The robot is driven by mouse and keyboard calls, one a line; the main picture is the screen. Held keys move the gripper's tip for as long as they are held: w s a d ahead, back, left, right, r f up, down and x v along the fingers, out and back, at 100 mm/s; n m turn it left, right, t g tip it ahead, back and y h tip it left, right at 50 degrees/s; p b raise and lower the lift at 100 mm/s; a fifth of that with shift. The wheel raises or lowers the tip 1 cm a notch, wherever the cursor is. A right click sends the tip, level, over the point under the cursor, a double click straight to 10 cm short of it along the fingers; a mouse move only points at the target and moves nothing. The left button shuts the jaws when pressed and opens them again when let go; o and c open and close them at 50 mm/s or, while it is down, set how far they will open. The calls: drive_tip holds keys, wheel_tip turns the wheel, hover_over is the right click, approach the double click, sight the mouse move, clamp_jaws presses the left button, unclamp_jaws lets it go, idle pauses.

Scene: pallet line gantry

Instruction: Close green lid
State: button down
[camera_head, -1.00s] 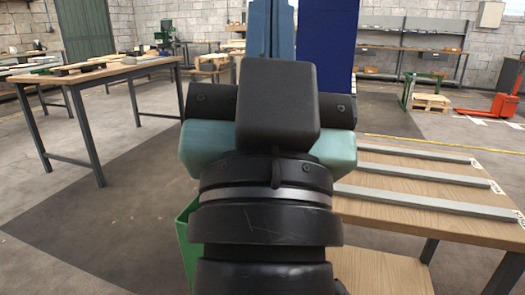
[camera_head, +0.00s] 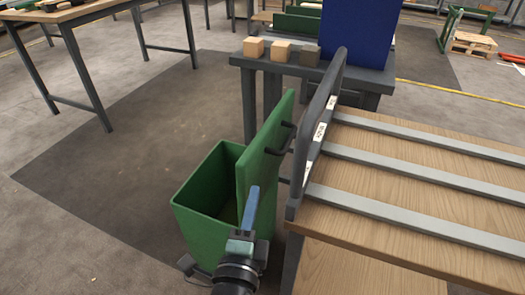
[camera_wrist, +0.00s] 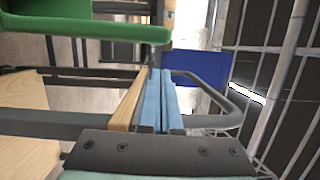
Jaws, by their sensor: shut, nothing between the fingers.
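The green lid (camera_head: 265,150) stands open, upright and slightly tilted, along the right side of the green bin (camera_head: 196,214). Dark handle-like bars (camera_head: 279,138) stick out from its right face. The bin's open top shows its empty-looking inside. My gripper (camera_head: 252,192) has blue fingers, pressed together and empty, pointing up in front of the lid's near lower part. Whether they touch the lid I cannot tell. In the wrist view, the closed fingers (camera_wrist: 162,75) are in the middle and a green panel edge, probably the lid (camera_wrist: 90,33), is at the upper left.
A wooden table with grey rails (camera_head: 420,180) stands close on the right, with a dark upright frame (camera_head: 318,125) at its left edge. Behind, a grey table (camera_head: 300,68) holds wooden blocks (camera_head: 280,51) and a blue panel (camera_head: 358,30). Floor left of the bin is clear.

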approach(259, 164)
drive_tip(key=w+d+r, duration=0.1)
drive_tip(key=w+r, duration=0.3)
drive_tip(key=w, duration=0.1)
drive_tip(key=shift+d+r+p, duration=0.3)
drive_tip(key=shift+r+p, duration=0.05)
drive_tip(key=shift+p, duration=0.1)
drive_tip(key=shift+w+a, duration=0.15)
